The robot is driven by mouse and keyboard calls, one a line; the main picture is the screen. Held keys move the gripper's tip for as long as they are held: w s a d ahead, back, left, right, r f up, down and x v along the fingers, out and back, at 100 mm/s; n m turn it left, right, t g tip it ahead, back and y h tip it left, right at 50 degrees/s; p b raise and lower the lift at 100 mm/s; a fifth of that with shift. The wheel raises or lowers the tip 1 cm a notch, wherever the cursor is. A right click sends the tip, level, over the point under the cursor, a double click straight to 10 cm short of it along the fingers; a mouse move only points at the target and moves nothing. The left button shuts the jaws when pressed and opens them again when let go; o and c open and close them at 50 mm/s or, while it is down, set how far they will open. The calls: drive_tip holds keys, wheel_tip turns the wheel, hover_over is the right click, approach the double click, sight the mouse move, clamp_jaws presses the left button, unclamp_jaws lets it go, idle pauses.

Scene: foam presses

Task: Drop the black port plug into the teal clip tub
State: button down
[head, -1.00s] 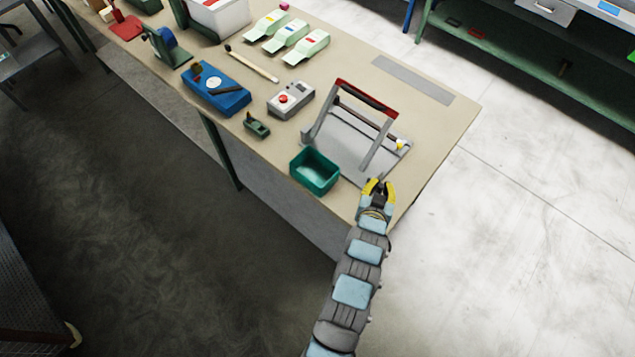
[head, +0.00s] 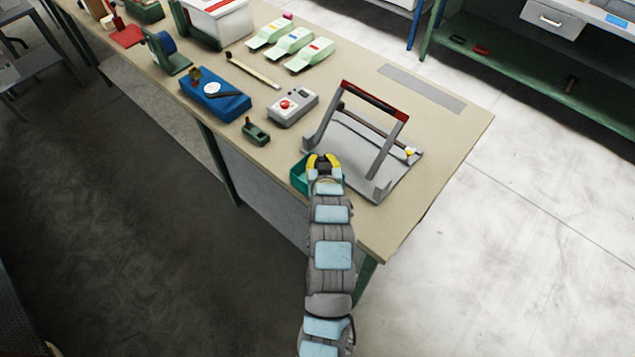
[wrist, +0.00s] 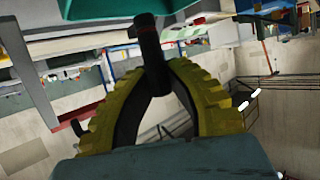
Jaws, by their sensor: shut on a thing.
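The black port plug (wrist: 153,55) is a dark cylinder held between the tips of my yellow-padded gripper (wrist: 152,75) in the wrist view. In the head view my gripper (head: 323,162) is over the teal clip tub (head: 299,177), covering most of it, and the plug cannot be made out there. In the wrist view a teal edge (wrist: 110,10) of the tub shows at the top, just beyond the plug. I cannot tell how high the plug is relative to the rim. The inside of the tub is hidden.
A grey press with a red-topped handle (head: 375,100) stands right of the tub. A grey control box with a red button (head: 292,105), a small green device (head: 256,132) and a blue box (head: 214,97) are behind and left. The bench's front right corner is clear.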

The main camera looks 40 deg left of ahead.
drive_tip(key=shift+f+b, duration=0.5)
drive_tip(key=shift+f, duration=1.5)
drive_tip(key=c, duration=1)
unclamp_jaws()
drive_tip(key=shift+d, duration=0.1)
drive_tip(key=shift+v, duration=6)
